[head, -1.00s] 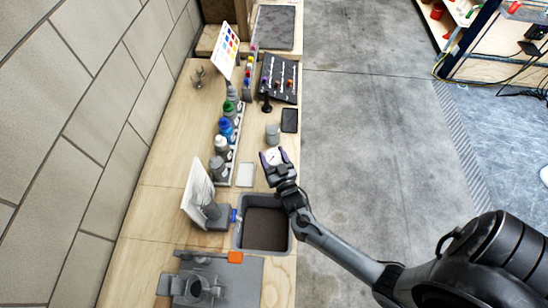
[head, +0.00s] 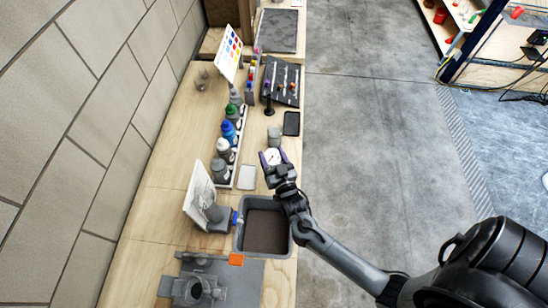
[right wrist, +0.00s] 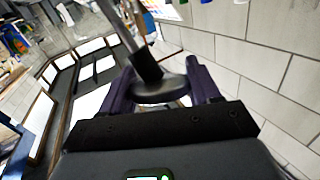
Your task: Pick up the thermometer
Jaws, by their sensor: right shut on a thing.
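The thermometer has a round white dial (head: 272,156), seen in the head view between the purple fingers of my right gripper (head: 273,160). In the right wrist view the dial shows edge-on as a dark disc (right wrist: 160,91), with a dark collar and a grey stem running up and away from it. My right gripper (right wrist: 160,95) is shut on the dial, one finger on each side. The gripper is above the bench's right part, just beyond the grey bin. The height of the thermometer above the bench is hard to tell. My left gripper is not in view.
A grey bin (head: 239,244) stands on the wooden bench (head: 165,170) nearer me. A row of bottles (head: 228,131) stands left of the gripper. A grey container (head: 274,136) and a black flat item (head: 291,123) lie beyond it. Open floor is at the right.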

